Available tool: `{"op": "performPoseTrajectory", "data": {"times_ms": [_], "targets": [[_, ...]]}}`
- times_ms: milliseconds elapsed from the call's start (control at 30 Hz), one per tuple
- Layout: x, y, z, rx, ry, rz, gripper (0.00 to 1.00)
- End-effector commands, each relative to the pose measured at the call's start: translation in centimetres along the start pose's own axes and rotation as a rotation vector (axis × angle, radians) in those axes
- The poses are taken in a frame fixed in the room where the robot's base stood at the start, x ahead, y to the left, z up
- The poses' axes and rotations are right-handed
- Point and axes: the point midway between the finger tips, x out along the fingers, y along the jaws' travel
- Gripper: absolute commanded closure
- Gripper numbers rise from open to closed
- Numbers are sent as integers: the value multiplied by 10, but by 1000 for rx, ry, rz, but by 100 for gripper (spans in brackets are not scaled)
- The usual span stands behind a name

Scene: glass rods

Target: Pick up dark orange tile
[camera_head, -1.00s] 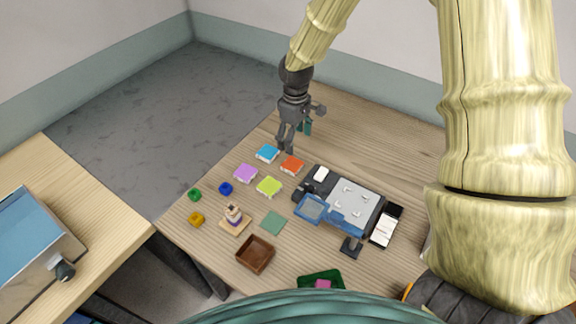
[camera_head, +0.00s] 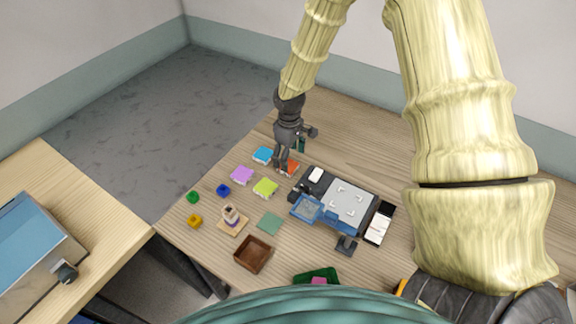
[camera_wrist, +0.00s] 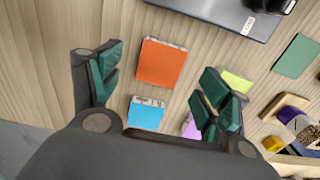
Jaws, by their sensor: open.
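The dark orange tile (camera_wrist: 161,63) lies flat on the table in the wrist view, ahead of and between the spread green-padded fingers. My gripper (camera_wrist: 157,88) is open and empty. In the head view my gripper (camera_head: 283,170) is over the orange tile (camera_head: 292,168) and partly hides it. I cannot tell the exact height of the fingers above the table.
A blue tile (camera_wrist: 146,114) lies close to the orange one, with a purple tile (camera_head: 242,175) and a lime tile (camera_head: 265,187) nearby. A dark device (camera_head: 350,202) stands to the right. A brown box (camera_head: 252,254) is nearer the front.

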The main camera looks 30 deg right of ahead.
Motion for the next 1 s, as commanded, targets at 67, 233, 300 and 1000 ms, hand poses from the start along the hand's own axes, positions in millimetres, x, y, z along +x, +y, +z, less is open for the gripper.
{"op": "performPoseTrajectory", "data": {"times_ms": [67, 233, 300, 1000], "targets": [[4, 0, -1, 0, -2, 0, 23], [19, -1, -3, 0, -2, -1, 23], [26, -1, -4, 0, -1, 0, 23], [39, -1, -4, 1, 1, 1, 61]]}}
